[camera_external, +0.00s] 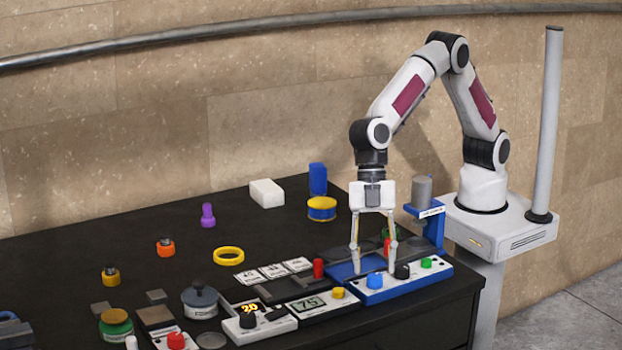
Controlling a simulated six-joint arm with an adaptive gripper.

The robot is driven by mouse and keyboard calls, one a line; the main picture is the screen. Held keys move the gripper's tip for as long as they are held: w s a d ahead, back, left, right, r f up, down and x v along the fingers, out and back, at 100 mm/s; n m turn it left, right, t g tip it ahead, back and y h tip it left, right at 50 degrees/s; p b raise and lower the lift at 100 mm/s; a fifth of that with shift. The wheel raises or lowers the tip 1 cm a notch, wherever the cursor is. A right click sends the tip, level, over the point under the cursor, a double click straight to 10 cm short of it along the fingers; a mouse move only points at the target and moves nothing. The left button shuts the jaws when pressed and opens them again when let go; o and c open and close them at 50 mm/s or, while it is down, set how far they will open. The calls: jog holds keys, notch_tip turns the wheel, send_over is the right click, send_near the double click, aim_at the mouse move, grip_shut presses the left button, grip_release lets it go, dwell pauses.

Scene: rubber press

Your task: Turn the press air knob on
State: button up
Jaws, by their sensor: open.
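A blue press (437,228) with a grey cylinder stands at the right end of the black table. Its white front panel (405,285) carries a blue knob (375,280), a black knob (402,271) and a green button (426,263). I cannot tell from labels which knob is the air knob, nor its setting. My gripper (373,258) points straight down with fingers apart and nothing between them. Its fingertips appear at the panel's back edge, near the blue and black knobs. Whether they touch anything is unclear.
A red cylinder (319,268) and a display box (308,304) with a yellow button sit left of the panel. A control box with a black knob (247,320) is further left. A yellow ring (229,256) and white block (267,193) lie behind. The table's middle back is mostly free.

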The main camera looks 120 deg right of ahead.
aim_at(375, 280)
jog(key=shift+x, duration=1.15)
jog(key=c, duration=1.1)
